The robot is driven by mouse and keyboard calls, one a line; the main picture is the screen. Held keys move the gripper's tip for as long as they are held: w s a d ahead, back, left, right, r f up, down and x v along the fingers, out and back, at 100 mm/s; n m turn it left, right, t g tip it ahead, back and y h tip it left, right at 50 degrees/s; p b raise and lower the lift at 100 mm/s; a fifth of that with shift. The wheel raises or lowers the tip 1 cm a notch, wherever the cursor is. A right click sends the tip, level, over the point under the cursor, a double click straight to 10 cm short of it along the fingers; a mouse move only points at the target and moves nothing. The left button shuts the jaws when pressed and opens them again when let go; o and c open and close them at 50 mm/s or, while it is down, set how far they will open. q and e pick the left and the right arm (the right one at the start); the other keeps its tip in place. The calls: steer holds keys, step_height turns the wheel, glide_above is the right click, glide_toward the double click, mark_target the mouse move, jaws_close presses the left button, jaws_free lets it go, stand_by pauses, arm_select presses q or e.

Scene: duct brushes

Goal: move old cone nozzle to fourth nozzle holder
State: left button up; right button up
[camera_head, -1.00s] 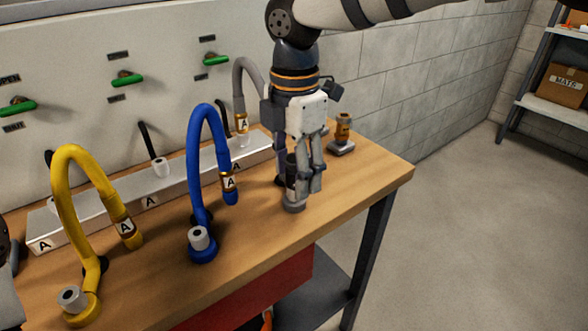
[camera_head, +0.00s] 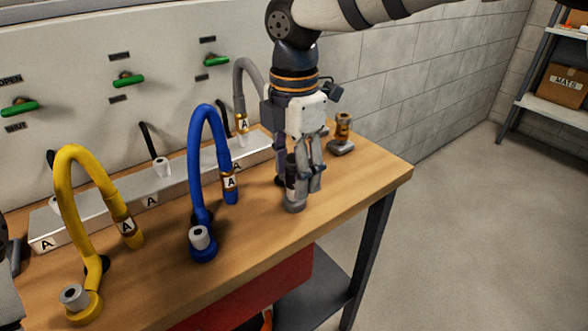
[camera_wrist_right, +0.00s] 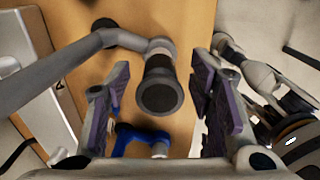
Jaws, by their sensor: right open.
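A dark, cone-like nozzle (camera_head: 291,178) stands upright on a grey base (camera_head: 294,204) near the table's front right. My right gripper (camera_head: 305,182) points down at it, its fingers partly hiding it. In the right wrist view the nozzle's round black end (camera_wrist_right: 160,93) sits between the open fingers (camera_wrist_right: 158,110), with gaps on both sides. A worn brass-coloured nozzle (camera_head: 342,128) stands on a grey foot (camera_head: 341,147) farther back. I cannot tell for sure which is the old one. Only a dark part, perhaps of my left gripper, shows at the left edge.
A blue hose (camera_head: 206,125) and a yellow hose (camera_head: 70,185) arch up left of my gripper, a grey hose (camera_head: 241,75) behind it. A metal rail (camera_head: 115,215) with "A" labels runs along the wall. The table's right front (camera_head: 365,180) is clear.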

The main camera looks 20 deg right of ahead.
arm_select(q)
steer(key=shift+w+r, duration=0.15)
stand_by(0.3)
arm_select(e)
steer(key=shift+c, duration=0.5)
jaws_close()
steer(key=shift+r+p, duration=0.4)
steer(key=shift+r, duration=1.6)
arm_select(q)
steer(key=shift+w+r+t, duration=0.3)
steer(key=shift+w+r, duration=0.15)
steer(key=shift+w, duration=0.05)
arm_select(e)
steer(key=shift+r, duration=1.05)
